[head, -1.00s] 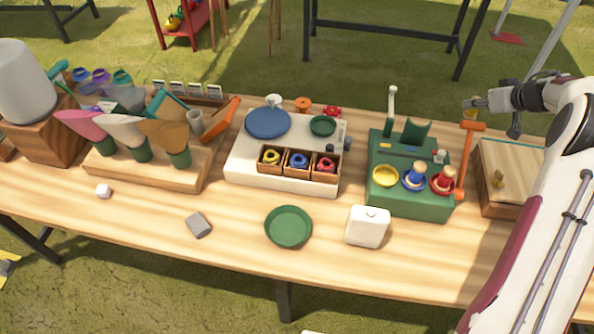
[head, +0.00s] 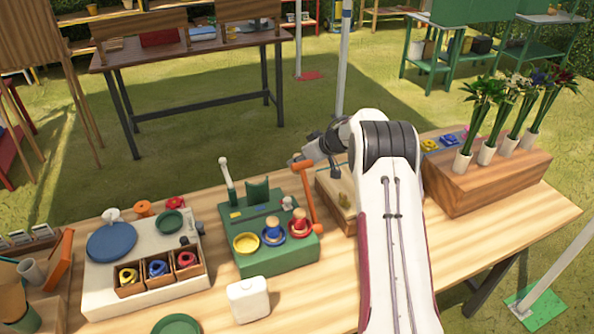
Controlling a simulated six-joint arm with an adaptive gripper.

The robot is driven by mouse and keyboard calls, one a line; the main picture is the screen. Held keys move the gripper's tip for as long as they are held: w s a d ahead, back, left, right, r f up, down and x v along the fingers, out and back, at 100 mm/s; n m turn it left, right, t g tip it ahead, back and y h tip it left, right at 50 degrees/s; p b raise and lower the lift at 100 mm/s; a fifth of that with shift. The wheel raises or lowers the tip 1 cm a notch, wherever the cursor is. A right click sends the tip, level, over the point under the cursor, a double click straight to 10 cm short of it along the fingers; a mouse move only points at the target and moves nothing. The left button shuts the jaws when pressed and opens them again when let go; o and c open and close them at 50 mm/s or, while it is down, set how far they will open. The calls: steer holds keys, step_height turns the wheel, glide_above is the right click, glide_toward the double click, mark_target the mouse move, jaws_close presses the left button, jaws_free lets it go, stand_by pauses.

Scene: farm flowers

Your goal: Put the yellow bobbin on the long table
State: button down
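My gripper (head: 298,159) is small in the head view, above the back edge of the light wooden table (head: 330,290), just behind an orange-handled lever. I cannot tell from here whether its fingers are open or shut. The green stand (head: 275,260) holds a yellow dish (head: 246,243) with no bobbin on it. A blue bobbin (head: 272,230) and a red bobbin (head: 298,222) stand upright in the two dishes beside it. I cannot make out the yellow bobbin now. Another long brown table (head: 190,65) stands across the grass behind.
A white board (head: 100,295) carries a wooden box of coloured coils. A white canister (head: 248,299) stands in front of the green stand. Flowers in a wooden block (head: 490,190) stand at right. Open grass lies between the tables.

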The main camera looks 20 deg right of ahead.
steer(key=shift+f, duration=0.25)
steer(key=shift+f, duration=1.8)
steer(key=shift+f, duration=0.2)
steer(key=c, duration=1.8)
jaws_free()
steer(key=shift+c, duration=0.2)
steer(key=shift+r, duration=0.1)
steer(key=shift+r, duration=0.15)
steer(key=v, duration=1.2)
